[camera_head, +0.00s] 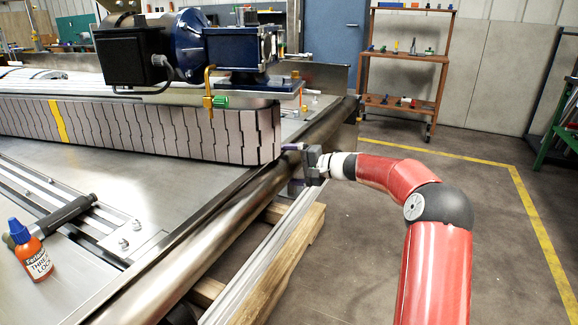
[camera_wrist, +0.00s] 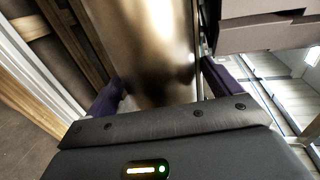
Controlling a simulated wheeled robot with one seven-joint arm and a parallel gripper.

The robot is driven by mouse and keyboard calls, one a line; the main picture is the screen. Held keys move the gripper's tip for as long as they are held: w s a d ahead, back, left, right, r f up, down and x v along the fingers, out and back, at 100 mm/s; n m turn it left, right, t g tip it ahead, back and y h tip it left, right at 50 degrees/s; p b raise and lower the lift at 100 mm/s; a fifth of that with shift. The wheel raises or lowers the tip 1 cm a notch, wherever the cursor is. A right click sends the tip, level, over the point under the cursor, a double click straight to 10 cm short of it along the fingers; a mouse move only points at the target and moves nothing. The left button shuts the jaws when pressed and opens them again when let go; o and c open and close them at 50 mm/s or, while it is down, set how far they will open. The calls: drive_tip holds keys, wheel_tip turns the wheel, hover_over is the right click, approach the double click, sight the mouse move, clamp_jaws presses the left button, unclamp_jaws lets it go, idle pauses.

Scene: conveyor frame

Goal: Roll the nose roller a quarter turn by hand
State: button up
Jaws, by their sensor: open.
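The nose roller (camera_head: 215,224) is a long shiny metal cylinder running along the near edge of the conveyor frame, from the front left to the back right. My gripper (camera_head: 293,167) is at the roller, near the end of the chain belt. In the wrist view the roller (camera_wrist: 150,50) lies between the two purple fingers of my gripper (camera_wrist: 165,92), one on each side. The fingers are apart. Whether either finger touches the roller cannot be told.
The grey slat belt (camera_head: 180,133) with a yellow slat is close beside my gripper. A motor (camera_head: 179,50) stands behind it. Wooden beams (camera_head: 283,250) are below the roller. The floor at right is clear.

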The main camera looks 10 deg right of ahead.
drive_tip(key=b+v, duration=0.1)
drive_tip(key=v, duration=0.6)
drive_tip(key=shift+s+d, duration=0.25)
drive_tip(key=shift+d, duration=0.05)
wheel_tip(320, 180, down, 6)
drive_tip(key=a+t+y, duration=0.1)
drive_tip(key=t+y, duration=0.4)
drive_tip(key=y, duration=0.2)
drive_tip(key=p+x, duration=0.2)
drive_tip(key=x, duration=0.5)
drive_tip(key=shift+w+a+r, duration=0.15)
drive_tip(key=shift+w+a, duration=0.05)
drive_tip(key=shift+w, duration=0.05)
